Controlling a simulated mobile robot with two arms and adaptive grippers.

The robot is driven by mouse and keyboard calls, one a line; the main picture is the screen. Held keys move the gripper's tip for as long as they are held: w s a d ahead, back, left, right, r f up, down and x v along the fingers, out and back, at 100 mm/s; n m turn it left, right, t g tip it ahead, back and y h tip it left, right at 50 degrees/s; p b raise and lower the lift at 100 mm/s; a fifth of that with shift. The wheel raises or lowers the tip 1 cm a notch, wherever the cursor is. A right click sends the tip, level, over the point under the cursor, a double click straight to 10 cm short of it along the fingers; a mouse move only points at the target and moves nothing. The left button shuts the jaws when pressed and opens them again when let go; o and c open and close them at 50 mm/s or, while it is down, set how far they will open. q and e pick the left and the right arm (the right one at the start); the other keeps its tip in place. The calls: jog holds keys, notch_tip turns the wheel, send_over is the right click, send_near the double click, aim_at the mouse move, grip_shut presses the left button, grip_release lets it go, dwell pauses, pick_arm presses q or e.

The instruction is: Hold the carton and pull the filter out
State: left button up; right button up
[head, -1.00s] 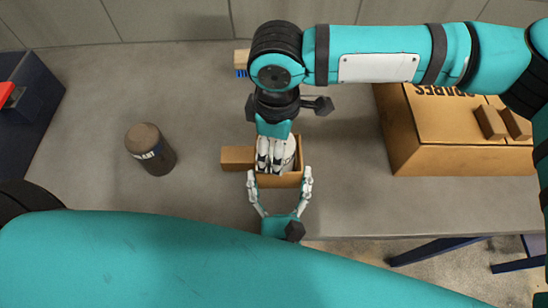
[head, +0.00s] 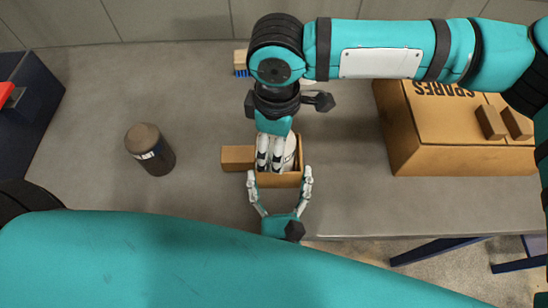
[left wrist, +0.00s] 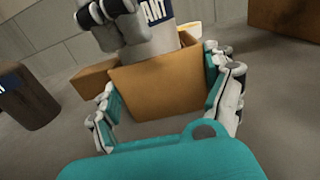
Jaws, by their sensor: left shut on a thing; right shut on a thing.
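The small open brown carton (head: 280,180) stands on the grey bench, one flap out to the left. In the left wrist view its front wall (left wrist: 160,90) faces me. My left gripper (head: 280,188) is shut on the carton, a finger on each side. My right gripper (head: 270,165) comes from above and is shut on the filter. The filter's lower part is hidden by the carton.
A dark canister (head: 150,148) stands to the left. A large SPARES box (head: 450,135) is at the right, with small brown blocks on it. A dark blue bin (head: 35,95) is at the far left, and a brush-like block (head: 240,62) lies behind my right arm. The bench between is clear.

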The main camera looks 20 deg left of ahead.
pick_arm(q)
jog(key=shift+f, duration=0.1)
pick_arm(e)
jog(key=shift+r, duration=2.9)
jog(key=shift+r, duration=0.25)
jog(key=shift+r, duration=2.4)
pick_arm(q)
jog(key=o, duration=1.5)
